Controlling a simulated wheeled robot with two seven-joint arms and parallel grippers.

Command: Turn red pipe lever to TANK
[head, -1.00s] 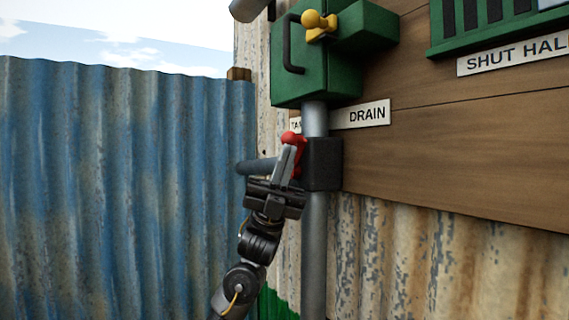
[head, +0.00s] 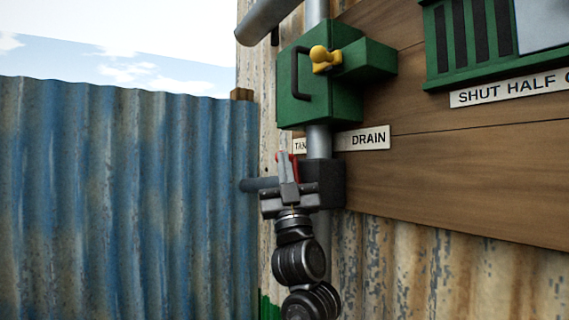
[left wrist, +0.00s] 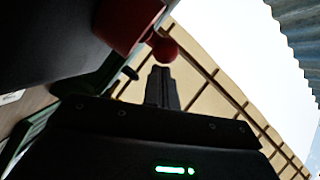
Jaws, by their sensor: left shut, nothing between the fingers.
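The red lever (head: 295,168) sits on the dark valve block (head: 325,182) of the grey upright pipe. It points roughly up, and my fingers hide much of it. The TANK label (head: 300,146), partly hidden by the pipe, is just above it; the DRAIN label (head: 372,138) is to the right. My left gripper (head: 284,148) is shut and empty, fingers up, in front of the lever. The left wrist view shows the lever's red ball (left wrist: 165,50) just beyond the shut fingertips (left wrist: 162,73); I cannot tell whether they touch. My right gripper is not in view.
A green box (head: 305,85) with a black handle and yellow knob (head: 322,58) hangs above the valve. A side pipe (head: 258,184) sticks out left. A wooden board (head: 450,185) lies right, a blue corrugated fence (head: 120,200) left.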

